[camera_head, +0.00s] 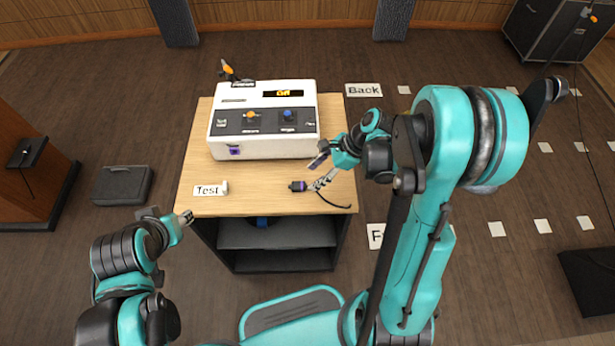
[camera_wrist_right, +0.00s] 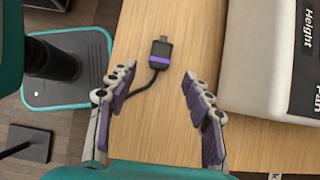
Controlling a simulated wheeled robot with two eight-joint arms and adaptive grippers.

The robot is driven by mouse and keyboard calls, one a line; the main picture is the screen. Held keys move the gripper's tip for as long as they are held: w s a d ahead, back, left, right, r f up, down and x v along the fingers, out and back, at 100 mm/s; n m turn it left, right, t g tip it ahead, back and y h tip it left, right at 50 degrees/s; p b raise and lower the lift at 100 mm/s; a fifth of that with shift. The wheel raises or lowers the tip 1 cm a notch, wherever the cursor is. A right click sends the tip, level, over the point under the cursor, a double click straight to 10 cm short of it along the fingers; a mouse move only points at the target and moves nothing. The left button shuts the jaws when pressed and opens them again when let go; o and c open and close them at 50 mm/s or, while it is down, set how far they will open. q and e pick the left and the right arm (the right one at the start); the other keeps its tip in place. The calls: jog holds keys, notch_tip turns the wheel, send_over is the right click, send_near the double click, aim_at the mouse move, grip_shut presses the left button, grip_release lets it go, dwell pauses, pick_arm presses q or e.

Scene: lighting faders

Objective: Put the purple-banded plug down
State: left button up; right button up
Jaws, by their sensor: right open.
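The purple-banded plug (camera_head: 297,186) lies on the wooden tabletop (camera_head: 262,177), near the table's front right. It is a small dark plug with a purple band, and its black cable runs off to the right over the table. In the right wrist view the plug (camera_wrist_right: 161,52) lies just beyond the fingertips, with the cable curving back beside the left finger. My right gripper (camera_wrist_right: 152,88) is open, with nothing between its fingers; in the head view my right gripper (camera_head: 322,170) is beside the plug. My left gripper (camera_head: 186,217) is off the table's front left corner; its jaw state is unclear.
A white console (camera_head: 264,148) with knobs and a lit display stands on the table behind the plug.

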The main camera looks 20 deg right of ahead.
jog(key=p+v, duration=0.2)
jog(key=v, duration=0.5)
jog(key=s+a+r+n+t+h, duration=0.4)
jog(key=s+r+n, duration=0.4)
jog(key=n, duration=1.3)
notch_tip(320, 180, up, 2)
jog(key=t+h, duration=0.1)
jog(key=h, duration=0.1)
jog(key=shift+s+a+h, duration=0.2)
jog(key=shift+s+h, duration=0.1)
jog(key=shift+h, duration=0.1)
jog(key=shift+o, duration=0.5)
jog(key=shift+r, duration=0.1)
